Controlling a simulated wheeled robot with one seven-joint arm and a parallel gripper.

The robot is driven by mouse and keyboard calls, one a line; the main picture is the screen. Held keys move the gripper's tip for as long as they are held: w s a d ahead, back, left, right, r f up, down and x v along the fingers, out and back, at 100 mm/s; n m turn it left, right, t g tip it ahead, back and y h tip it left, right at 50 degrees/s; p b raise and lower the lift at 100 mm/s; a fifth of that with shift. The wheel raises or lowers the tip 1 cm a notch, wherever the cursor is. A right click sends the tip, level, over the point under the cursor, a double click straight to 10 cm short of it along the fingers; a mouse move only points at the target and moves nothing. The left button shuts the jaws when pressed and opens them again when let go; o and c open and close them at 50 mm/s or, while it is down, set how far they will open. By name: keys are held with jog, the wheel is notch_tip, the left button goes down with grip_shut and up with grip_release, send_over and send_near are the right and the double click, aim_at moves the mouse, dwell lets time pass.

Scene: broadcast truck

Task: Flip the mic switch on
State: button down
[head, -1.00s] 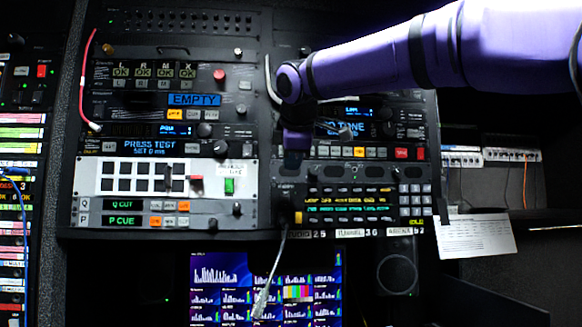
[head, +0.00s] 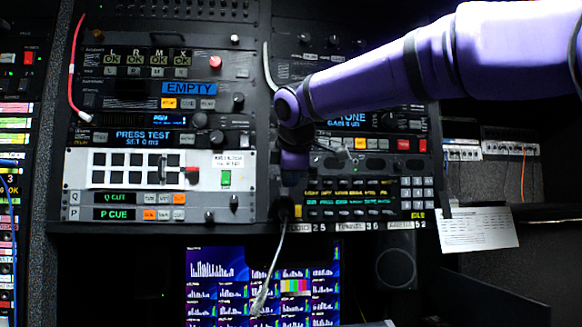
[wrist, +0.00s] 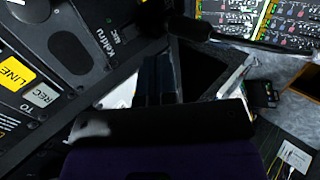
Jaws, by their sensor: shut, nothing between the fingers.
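My gripper (wrist: 157,82) shows in the wrist view as dark fingers close together, with nothing seen between them. The mic switch itself cannot be made out in either view. In the head view my gripper (head: 284,208) is small and dark at the lower middle of the rack, left of the yellow-and-green display panel. My purple arm comes in from the upper right and hides part of the rack there. I cannot tell whether the fingertips touch the panel.
A grey gooseneck-like stalk (head: 268,280) hangs below my gripper, in front of the monitor (head: 215,290). A dark stalk (wrist: 225,38) crosses near the fingers in the wrist view. The white button panel (head: 205,158) is left. A paper sheet (head: 475,228) hangs right.

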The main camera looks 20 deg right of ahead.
aim_at(286, 193)
jog(key=x, duration=0.5)
jog(key=shift+w+d, duration=0.25)
jog(key=shift+w, duration=0.8)
jog(key=shift+w+d+f, duration=0.1)
jog(key=shift+w+d, duration=0.05)
jog(key=shift+w, duration=0.55)
jog(key=shift+w, duration=0.2)
